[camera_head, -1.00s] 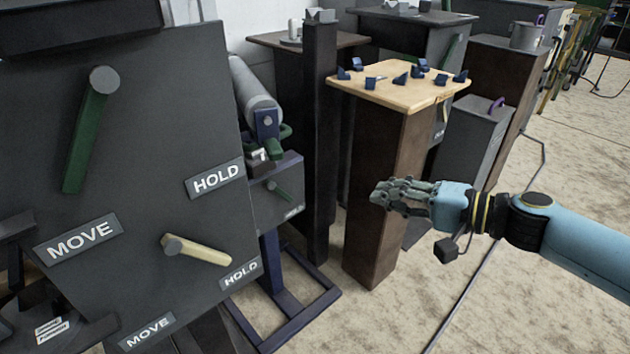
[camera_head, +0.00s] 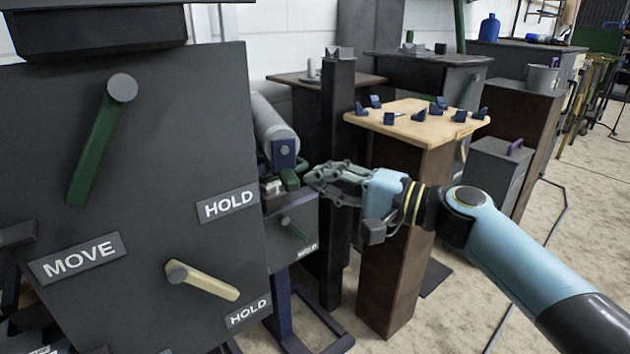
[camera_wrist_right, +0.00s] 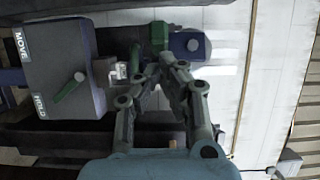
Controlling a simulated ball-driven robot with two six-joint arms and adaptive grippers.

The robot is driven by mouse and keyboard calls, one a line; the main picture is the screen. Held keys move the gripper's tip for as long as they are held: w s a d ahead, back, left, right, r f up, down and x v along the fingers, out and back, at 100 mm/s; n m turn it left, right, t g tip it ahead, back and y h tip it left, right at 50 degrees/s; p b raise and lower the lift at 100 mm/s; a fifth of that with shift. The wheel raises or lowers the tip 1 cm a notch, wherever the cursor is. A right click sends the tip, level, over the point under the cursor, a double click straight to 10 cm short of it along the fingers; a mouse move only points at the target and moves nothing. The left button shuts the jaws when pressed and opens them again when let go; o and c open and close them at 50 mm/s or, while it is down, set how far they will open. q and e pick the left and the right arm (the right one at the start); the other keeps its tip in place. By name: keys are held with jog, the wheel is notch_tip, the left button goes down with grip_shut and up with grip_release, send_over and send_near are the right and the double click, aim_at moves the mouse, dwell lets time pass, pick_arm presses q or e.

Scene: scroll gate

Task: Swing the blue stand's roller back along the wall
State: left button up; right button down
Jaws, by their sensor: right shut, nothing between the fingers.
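The grey roller (camera_head: 272,124) lies along the white wall, carried at its near end by a blue bracket (camera_head: 284,154) on the blue stand (camera_head: 280,304). A green handle (camera_head: 290,179) sits under the bracket, above a small grey box (camera_head: 292,232) with a green lever. My right gripper (camera_head: 311,177) is shut and empty, its fingertips just right of the green handle. In the right wrist view the fingertips (camera_wrist_right: 163,62) are just below the green handle (camera_wrist_right: 158,34) and the blue bracket (camera_wrist_right: 187,45); I cannot tell whether they touch. My left gripper is out of view.
A large dark panel (camera_head: 150,180) with green and cream levers and MOVE and HOLD labels stands close on the left. A dark post (camera_head: 338,110) and a wooden-topped pedestal (camera_head: 390,122) with small blue pieces stand just behind my gripper. Open floor lies right.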

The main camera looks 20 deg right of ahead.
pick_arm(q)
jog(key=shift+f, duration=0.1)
pick_arm(e)
jog(key=shift+a, duration=0.7)
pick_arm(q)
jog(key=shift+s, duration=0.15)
pick_arm(e)
jog(key=shift+a, duration=0.1)
